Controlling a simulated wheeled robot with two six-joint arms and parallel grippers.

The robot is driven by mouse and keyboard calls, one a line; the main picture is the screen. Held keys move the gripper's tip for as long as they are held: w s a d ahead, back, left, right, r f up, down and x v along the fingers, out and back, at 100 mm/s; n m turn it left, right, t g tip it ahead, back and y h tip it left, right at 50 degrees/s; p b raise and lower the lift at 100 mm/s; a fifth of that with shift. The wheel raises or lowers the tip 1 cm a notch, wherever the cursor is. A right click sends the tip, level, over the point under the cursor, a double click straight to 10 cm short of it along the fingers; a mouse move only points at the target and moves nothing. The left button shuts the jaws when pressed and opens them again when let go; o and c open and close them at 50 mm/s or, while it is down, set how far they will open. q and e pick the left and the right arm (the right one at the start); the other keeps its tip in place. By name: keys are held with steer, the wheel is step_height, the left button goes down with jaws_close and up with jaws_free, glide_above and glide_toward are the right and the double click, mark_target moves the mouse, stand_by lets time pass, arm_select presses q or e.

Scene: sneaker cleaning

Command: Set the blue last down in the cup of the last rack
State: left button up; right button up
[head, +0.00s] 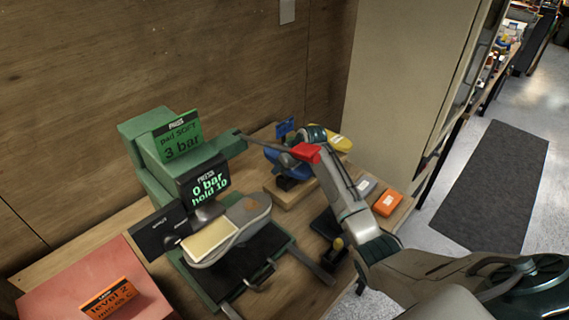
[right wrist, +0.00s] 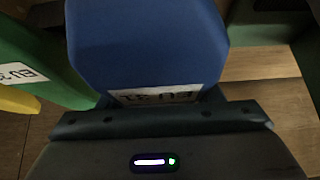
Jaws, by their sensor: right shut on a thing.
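The blue last (right wrist: 150,45) fills the middle of the right wrist view, with a white size label near my jaws. In the head view it shows (head: 272,157) over the wooden last rack (head: 283,198), partly behind the press's red-ended lever. My right gripper (head: 305,138) is shut on the blue last. A dark cup (head: 286,183) of the rack shows just below it; I cannot tell whether the last touches it. My left gripper is not in view.
A yellow last (head: 338,140) stands behind my right gripper; a green last (right wrist: 40,65) is close in the wrist view. An orange box (head: 388,203) lies right.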

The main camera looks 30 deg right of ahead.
mark_target(298, 167)
steer(key=shift+f+b, duration=0.5)
steer(key=shift+f, duration=0.6)
steer(key=o, duration=1)
steer(key=shift+f, duration=0.1)
steer(key=shift+s+d+r+b, duration=0.2)
steer(key=shift+s+r+b, duration=0.15)
steer(key=shift+r, duration=0.15)
steer(key=b+v, duration=0.2)
steer(key=v, duration=0.7)
steer(key=shift+s+r, duration=0.15)
steer(key=shift+r, duration=0.15)
